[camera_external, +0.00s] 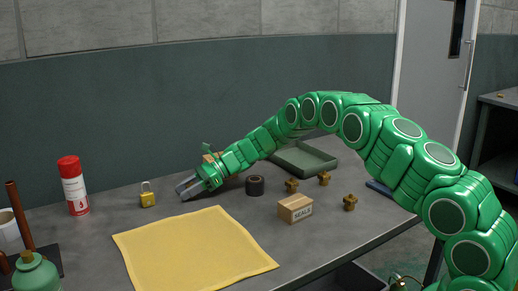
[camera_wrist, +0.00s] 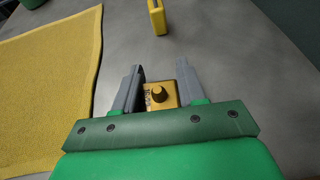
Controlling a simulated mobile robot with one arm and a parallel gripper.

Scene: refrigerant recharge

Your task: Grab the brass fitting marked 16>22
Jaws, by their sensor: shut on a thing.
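My gripper (camera_external: 184,188) is low over the table, between the yellow padlock and the black roll. In the wrist view its two grey fingers (camera_wrist: 160,66) stand on either side of a brass fitting (camera_wrist: 161,94) with a round knob or opening and dark marking too small to read. My gripper is shut on this fitting. In the external view the fitting is hidden by the fingers. Three other brass fittings lie to the right: one (camera_external: 292,185), a second (camera_external: 324,178) and a third (camera_external: 350,202). Their markings cannot be read.
A yellow padlock (camera_external: 148,199) stands left of my gripper, beyond the fingertips in the wrist view (camera_wrist: 157,18). A yellow cloth (camera_external: 195,250) lies in front. A black roll (camera_external: 255,186), a SEALS box (camera_external: 295,208), a green tray (camera_external: 304,158) and a red-capped can (camera_external: 73,187) stand around.

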